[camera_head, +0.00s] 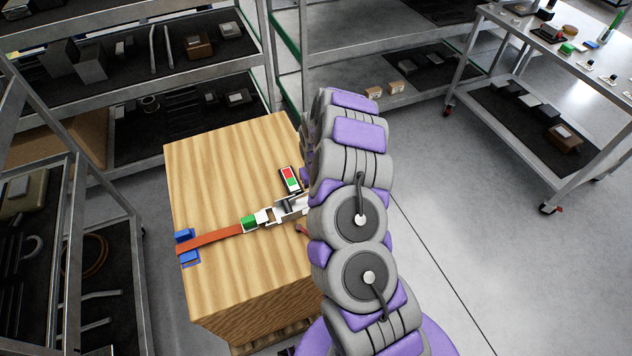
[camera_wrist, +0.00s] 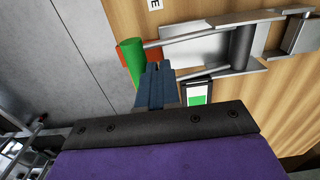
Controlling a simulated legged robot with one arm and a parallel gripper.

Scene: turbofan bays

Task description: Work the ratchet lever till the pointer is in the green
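A ratchet (camera_head: 284,209) sits on an orange strap (camera_head: 215,238) over a wooden crate (camera_head: 215,170). In the wrist view the metal ratchet lever (camera_wrist: 190,37) ends in a green grip (camera_wrist: 132,52) with an orange-red part beside it. My gripper (camera_wrist: 157,68) has its dark fingers together, beside the green grip and overlapping its lower end; I cannot tell whether they touch. A gauge with red and green fields (camera_head: 290,179) lies near the ratchet. In the wrist view the gauge (camera_wrist: 198,91) shows white and green; its pointer is not discernible. My arm hides the gripper in the head view.
Shelves (camera_head: 190,75) with parts stand behind and left of the crate. A wheeled table (camera_head: 560,60) with small items stands at the right. The floor (camera_head: 470,250) right of my arm is clear. Blue corner pieces (camera_head: 188,257) hold the strap at the crate's left edge.

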